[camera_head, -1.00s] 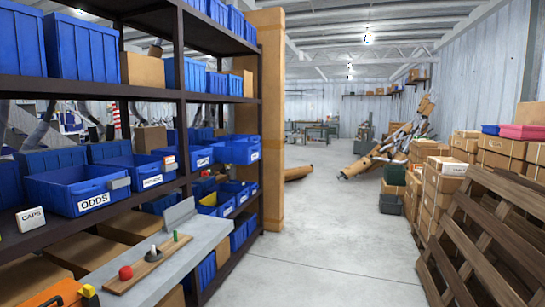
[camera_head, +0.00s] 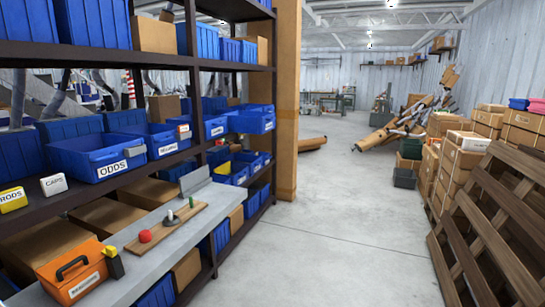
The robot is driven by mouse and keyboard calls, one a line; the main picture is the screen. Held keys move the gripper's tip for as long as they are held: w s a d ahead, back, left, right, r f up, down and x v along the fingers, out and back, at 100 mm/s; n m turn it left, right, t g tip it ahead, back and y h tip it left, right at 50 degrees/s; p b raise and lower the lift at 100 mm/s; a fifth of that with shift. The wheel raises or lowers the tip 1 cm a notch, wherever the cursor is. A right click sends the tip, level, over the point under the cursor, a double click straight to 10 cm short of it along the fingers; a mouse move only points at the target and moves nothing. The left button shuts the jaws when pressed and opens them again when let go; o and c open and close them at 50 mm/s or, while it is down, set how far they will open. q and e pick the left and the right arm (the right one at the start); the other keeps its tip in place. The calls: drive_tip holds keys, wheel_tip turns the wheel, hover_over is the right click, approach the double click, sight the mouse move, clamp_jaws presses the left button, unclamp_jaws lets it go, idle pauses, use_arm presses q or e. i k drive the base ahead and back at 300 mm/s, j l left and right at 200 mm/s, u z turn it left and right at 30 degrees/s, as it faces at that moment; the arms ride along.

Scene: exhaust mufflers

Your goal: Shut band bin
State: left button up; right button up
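Blue open-top bins line the middle shelf on the left. One is labelled ODDS (camera_head: 96,157). A second bin (camera_head: 160,138) beyond it has a label too small to read surely. Further along, another blue bin (camera_head: 250,121) sticks out past the shelf front, with its small white label unreadable. I cannot read the word band on any bin, so I cannot tell which is the band bin. Neither of my grippers is in view.
A grey bench (camera_head: 150,238) below the bins holds a wooden board (camera_head: 165,231) with knobs and an orange toolbox (camera_head: 73,272). Wooden pallets (camera_head: 490,225) lean on the right by stacked boxes. The floor (camera_head: 320,240) between is clear.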

sight(257, 123)
drive_tip(key=i+z, duration=0.3)
drive_tip(key=i, duration=1.75)
